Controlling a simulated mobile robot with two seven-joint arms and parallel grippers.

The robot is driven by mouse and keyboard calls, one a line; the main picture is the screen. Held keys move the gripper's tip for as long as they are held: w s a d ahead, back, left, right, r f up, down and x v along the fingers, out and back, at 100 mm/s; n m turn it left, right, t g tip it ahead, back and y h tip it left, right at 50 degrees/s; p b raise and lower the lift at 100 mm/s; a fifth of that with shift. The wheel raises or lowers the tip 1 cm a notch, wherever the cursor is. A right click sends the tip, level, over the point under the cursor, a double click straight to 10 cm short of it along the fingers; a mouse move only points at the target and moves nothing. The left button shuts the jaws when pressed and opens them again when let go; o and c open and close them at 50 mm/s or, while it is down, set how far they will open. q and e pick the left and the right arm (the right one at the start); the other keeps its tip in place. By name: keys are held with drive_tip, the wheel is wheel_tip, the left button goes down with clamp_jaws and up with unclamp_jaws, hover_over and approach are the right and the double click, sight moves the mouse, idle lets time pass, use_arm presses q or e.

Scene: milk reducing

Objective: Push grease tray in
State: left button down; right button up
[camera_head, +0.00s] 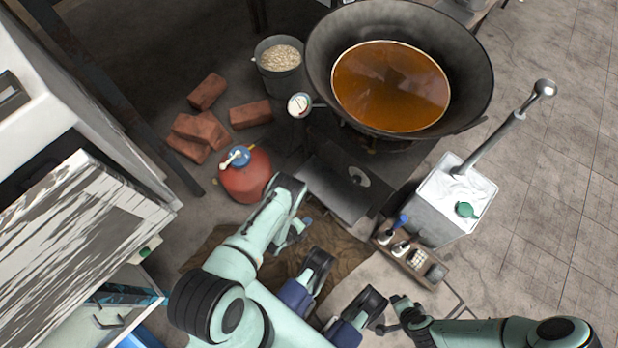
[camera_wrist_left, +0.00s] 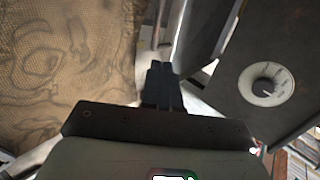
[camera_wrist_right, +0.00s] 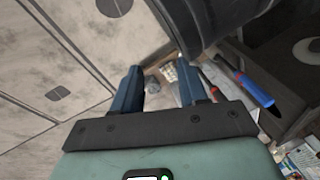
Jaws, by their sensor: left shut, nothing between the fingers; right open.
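The grey metal grease tray (camera_head: 330,190) sticks out at the front of the stove below the wok, left of a dark panel with a round dial (camera_head: 358,176). In the left wrist view a grey metal surface, apparently the tray (camera_wrist_left: 203,32), lies just beyond the fingertips. My left gripper (camera_head: 302,223) is shut and empty near the tray's front edge; its fingers (camera_wrist_left: 162,68) show together in its wrist view. I cannot tell whether they touch the tray. My right gripper (camera_wrist_right: 162,78) is open and empty, away from the tray at the lower right.
A wok (camera_head: 470,70) of orange liquid stands above the stove. A red gas cylinder (camera_head: 243,182) and bricks (camera_head: 200,128) are to the left. A brown cloth (camera_head: 345,258) covers the floor in front. A bottle caddy (camera_head: 432,283) and white container (camera_head: 435,205) stand right.

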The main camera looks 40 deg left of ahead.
sight(320, 213)
use_arm(q)
drive_tip(key=b+x, duration=0.1)
drive_tip(key=x, duration=0.2)
drive_tip(key=b+x, duration=0.2)
drive_tip(key=x, duration=0.1)
drive_tip(key=w+r+b+x, duration=0.1)
drive_tip(key=x, duration=0.3)
drive_tip(key=shift+r+b, duration=0.15)
drive_tip(key=shift+b, duration=0.15)
drive_tip(key=shift+w+d, duration=0.1)
drive_tip(key=shift+w, duration=0.75)
use_arm(e)
drive_tip(key=s+d+f+g, duration=0.1)
drive_tip(key=s+f+g, duration=0.3)
drive_tip(key=s+f, duration=0.3)
drive_tip(key=s, duration=0.4)
drive_tip(key=shift+d+f+m, duration=0.2)
drive_tip(key=shift+m, duration=0.2)
drive_tip(key=shift+w, duration=0.1)
